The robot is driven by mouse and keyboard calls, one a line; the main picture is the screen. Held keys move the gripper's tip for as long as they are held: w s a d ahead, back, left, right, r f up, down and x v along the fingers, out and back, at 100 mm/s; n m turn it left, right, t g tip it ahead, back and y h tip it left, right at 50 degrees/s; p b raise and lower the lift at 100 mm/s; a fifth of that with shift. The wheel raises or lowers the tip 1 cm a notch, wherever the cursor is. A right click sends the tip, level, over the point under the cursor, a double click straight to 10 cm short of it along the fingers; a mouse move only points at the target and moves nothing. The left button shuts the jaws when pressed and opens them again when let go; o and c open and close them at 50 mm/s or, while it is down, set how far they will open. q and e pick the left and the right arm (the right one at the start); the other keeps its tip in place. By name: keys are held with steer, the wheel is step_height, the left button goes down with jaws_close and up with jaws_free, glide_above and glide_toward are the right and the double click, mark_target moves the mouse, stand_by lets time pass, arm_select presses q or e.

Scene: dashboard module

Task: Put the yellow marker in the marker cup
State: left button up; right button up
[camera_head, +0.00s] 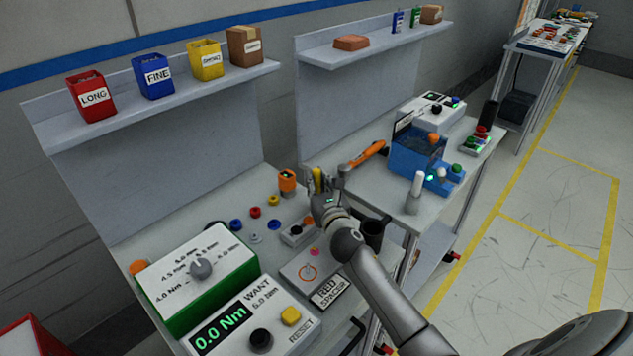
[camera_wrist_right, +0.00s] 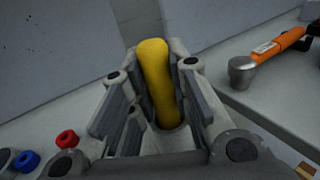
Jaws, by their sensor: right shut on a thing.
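The yellow marker (camera_head: 317,180) is held by my right gripper (camera_head: 323,187) above the back edge of the workbench. In the right wrist view the thick yellow marker (camera_wrist_right: 158,80) stands between the two grey fingers (camera_wrist_right: 155,100), which are shut on it. A dark cup (camera_head: 373,236), which looks like the marker cup, is beside my right forearm, to the right of and nearer than the gripper; the arm partly covers it. The marker is apart from the cup. My left gripper is not in view.
An orange device (camera_head: 287,181) stands just left. Small coloured parts, a torque display (camera_head: 222,326) and a blue machine (camera_head: 418,150) occupy the benches.

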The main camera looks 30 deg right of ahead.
steer(key=shift+f, duration=0.1)
steer(key=o, duration=0.9)
steer(key=shift+c, duration=0.2)
steer(key=shift+r, duration=0.35)
steer(key=s+a, duration=0.2)
steer(key=s, duration=1)
steer(key=shift+a+f+b, duration=0.15)
steer(key=shift+b, duration=0.3)
